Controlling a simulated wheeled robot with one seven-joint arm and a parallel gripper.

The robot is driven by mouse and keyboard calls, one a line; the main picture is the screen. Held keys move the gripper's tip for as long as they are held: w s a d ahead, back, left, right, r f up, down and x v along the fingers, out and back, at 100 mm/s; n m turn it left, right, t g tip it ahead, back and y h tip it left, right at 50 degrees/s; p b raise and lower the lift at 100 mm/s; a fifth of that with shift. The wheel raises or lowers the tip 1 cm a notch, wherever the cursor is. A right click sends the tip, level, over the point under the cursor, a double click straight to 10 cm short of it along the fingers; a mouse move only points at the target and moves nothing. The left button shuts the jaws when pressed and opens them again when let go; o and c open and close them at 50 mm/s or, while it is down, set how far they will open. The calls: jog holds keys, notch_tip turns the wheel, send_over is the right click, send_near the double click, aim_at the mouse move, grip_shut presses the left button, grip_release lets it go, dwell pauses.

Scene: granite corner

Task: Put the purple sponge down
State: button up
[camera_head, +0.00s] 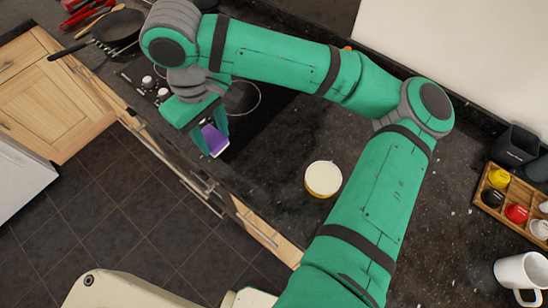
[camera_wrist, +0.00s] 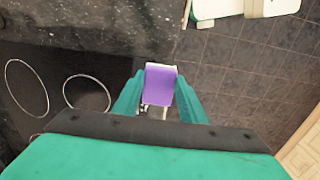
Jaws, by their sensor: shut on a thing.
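The purple sponge (camera_head: 214,139) has a purple face and a whitish edge. My gripper (camera_head: 210,134) is shut on it and holds it near the front edge of the dark counter, beside the black cooktop. In the wrist view the sponge (camera_wrist: 160,84) sits between the two green fingers of my gripper (camera_wrist: 160,92). There the floor tiles and the counter edge show behind it, so it appears held out at the counter's front edge. I cannot tell its exact height.
The black cooktop (camera_head: 262,112) lies beside my gripper. A white-topped round container (camera_head: 323,178) stands on the granite counter (camera_head: 285,190). A dark pan (camera_head: 118,28) lies at the far left. A wooden tray (camera_head: 490,196) with small cups and a white mug (camera_head: 520,272) are at right.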

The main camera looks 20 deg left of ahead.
jog(key=w+d+f, duration=0.1)
jog(key=d+f, duration=0.1)
jog(key=d, duration=0.2)
jog(key=w+d+f, duration=0.1)
jog(key=d+f, duration=0.2)
jog(key=w+d+f, duration=0.1)
jog(key=d+f, duration=0.2)
jog(key=d, duration=0.1)
jog(key=shift+d, duration=0.3)
jog(key=shift+w+d+f, duration=0.1)
jog(key=shift+d+f, duration=0.2)
jog(key=shift+f, duration=0.2)
jog(key=f, duration=0.3)
jog(key=shift+d, duration=0.3)
jog(key=shift+f, duration=0.25)
jog(key=shift+a+f, duration=0.1)
jog(key=o, duration=1.2)
